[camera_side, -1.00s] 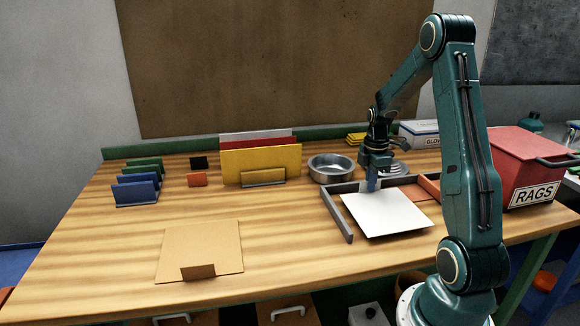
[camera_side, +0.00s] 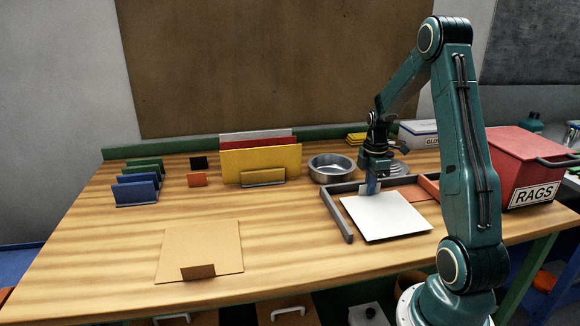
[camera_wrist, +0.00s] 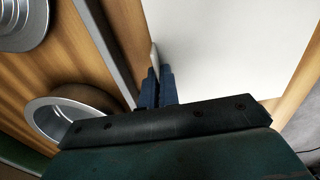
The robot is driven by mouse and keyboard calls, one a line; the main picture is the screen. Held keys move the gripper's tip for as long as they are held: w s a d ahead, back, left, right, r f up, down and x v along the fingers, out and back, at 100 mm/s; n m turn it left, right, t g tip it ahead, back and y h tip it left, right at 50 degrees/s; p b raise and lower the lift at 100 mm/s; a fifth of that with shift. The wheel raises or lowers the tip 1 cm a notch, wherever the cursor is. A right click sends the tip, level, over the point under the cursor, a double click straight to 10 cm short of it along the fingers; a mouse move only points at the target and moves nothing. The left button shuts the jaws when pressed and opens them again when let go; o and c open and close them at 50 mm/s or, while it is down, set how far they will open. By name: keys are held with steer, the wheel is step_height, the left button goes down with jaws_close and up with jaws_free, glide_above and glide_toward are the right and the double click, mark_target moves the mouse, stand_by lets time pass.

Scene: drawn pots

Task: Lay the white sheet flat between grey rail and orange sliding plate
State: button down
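The white sheet (camera_side: 388,216) lies flat or nearly flat, low over the table, to the right of the grey rail (camera_side: 337,215). Whether it touches the table I cannot tell. My gripper (camera_side: 371,188) points down at the sheet's far edge, its fingers close together on that edge. In the wrist view the fingers (camera_wrist: 160,88) pinch a narrow white edge, and the sheet (camera_wrist: 230,45) spreads to the right, with the grey rail (camera_wrist: 106,42) to its left. The orange sliding plate (camera_side: 429,184) is at the right, partly hidden by my arm.
A metal bowl (camera_side: 331,168) stands just behind the rail. A red RAGS bin (camera_side: 530,165) is at the right. Upright coloured sheets (camera_side: 262,161) stand in a holder at the back middle. A tan board (camera_side: 200,247) lies front left. The table between is clear.

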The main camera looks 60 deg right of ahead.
steer(key=shift+f, duration=0.55)
stand_by(0.4)
steer(key=c, duration=1.6)
jaws_free()
steer(key=shift+r, duration=0.1)
step_height(320, 180, up, 14)
steer(key=shift+f, duration=0.2)
